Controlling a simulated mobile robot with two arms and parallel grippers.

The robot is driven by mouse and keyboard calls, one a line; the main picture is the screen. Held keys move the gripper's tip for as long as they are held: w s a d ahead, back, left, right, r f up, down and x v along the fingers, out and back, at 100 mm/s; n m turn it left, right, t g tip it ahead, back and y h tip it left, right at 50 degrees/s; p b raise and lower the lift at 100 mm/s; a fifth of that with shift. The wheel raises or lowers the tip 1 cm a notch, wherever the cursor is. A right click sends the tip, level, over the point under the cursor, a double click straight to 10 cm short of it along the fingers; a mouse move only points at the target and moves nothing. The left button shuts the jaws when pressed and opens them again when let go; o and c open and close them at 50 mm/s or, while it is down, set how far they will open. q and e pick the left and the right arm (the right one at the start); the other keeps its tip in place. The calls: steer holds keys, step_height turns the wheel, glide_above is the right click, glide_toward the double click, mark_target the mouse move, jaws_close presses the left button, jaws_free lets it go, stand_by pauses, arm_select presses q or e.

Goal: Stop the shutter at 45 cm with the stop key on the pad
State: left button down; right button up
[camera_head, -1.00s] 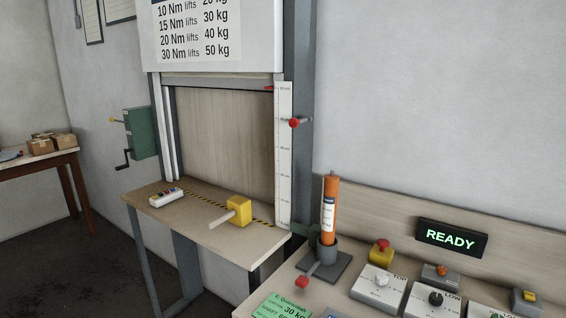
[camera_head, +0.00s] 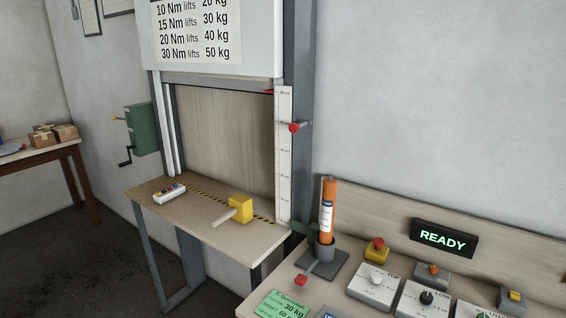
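The shutter's grey bottom bar (camera_head: 220,84) is near the top of the opening, just under the white housing. A red pointer (camera_head: 269,91) sits beside the upper end of the white height scale (camera_head: 284,160); the scale's figures are too small to read surely. A plain wooden surface (camera_head: 225,140) fills the opening below the bar. The white pad (camera_head: 170,193) with several coloured keys lies on the shutter table, at the left; which key is stop cannot be read. Neither of my grippers is in view.
A yellow block with a handle (camera_head: 240,209) stands on the shutter table (camera_head: 205,230). At right, a bench holds an orange cylinder (camera_head: 328,208) on a stand, control boxes (camera_head: 375,285) and a READY display (camera_head: 444,238). A green crank box (camera_head: 142,130) hangs left of the opening.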

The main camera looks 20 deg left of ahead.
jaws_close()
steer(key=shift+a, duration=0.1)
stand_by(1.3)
